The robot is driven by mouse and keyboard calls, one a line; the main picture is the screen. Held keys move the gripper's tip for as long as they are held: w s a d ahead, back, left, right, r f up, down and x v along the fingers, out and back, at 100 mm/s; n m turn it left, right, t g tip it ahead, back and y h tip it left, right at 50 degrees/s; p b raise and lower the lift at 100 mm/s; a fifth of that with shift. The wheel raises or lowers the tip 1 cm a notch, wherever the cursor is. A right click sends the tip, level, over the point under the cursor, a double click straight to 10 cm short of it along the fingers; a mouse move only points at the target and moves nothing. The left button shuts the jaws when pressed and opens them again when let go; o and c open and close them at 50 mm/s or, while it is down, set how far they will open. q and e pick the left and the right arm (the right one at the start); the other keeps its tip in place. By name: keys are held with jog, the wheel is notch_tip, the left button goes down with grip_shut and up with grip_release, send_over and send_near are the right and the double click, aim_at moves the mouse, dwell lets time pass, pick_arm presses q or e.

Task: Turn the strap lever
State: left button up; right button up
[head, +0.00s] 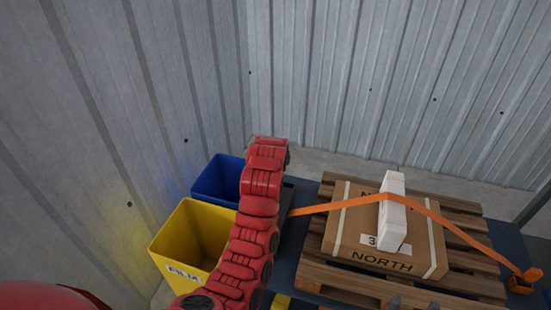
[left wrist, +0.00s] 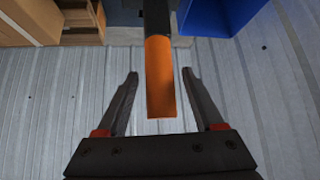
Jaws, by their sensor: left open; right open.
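The strap lever (left wrist: 160,85), an orange bar on a dark stem, shows in the left wrist view. It lies between the fingers of my open left gripper (left wrist: 160,76), with a gap on each side. In the head view my red left arm hides the lever and the left gripper. An orange strap (head: 330,204) runs from behind that arm over a cardboard box (head: 352,218) marked NORTH and down to the right. Two fingertips of my right gripper (head: 413,303) show at the bottom edge of the head view, apart and empty.
The box sits on a wooden pallet (head: 464,285), with a white block (head: 393,215) on top. A yellow bin (head: 183,245) marked FILM and a blue bin (head: 213,181) stand left of my arm. Corrugated metal walls (head: 390,80) close off the back and left.

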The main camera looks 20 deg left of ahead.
pick_arm(q)
jog(key=p+v, duration=0.7)
jog(key=v, duration=1)
